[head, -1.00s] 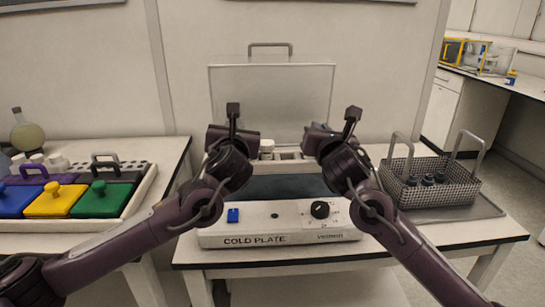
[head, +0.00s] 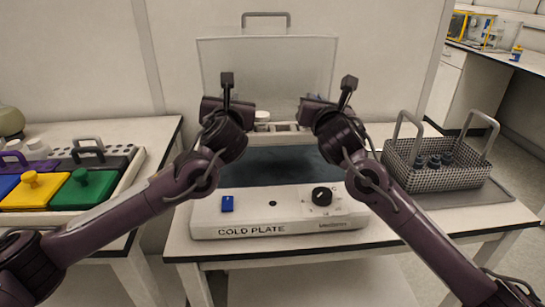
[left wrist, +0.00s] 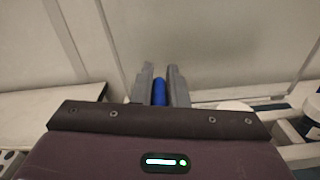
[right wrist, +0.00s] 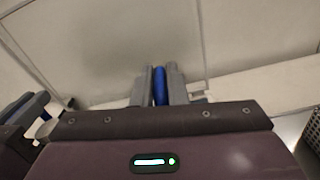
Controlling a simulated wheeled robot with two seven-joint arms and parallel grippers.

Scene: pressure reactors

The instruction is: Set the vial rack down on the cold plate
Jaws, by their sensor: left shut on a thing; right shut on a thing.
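The cold plate (head: 275,222) stands on the bench, with a dark flat top (head: 280,166), a blue switch and a black knob. The vial rack (head: 285,140) is pale, with a white-capped vial (head: 262,117) in it. It is seen between and behind my wrists, over the back part of the plate; I cannot tell if it touches. My left gripper (left wrist: 160,88) is shut on a blue handle (left wrist: 159,92) of the rack. My right gripper (right wrist: 160,86) is shut on another blue handle (right wrist: 160,86). My wrists hide the rack's ends in the head view.
A clear raised panel (head: 265,75) with a handle stands behind the plate. A wire basket (head: 437,165) with dark vials sits on a tray at the right. A box with coloured lids (head: 85,188) is on the left bench, across a gap.

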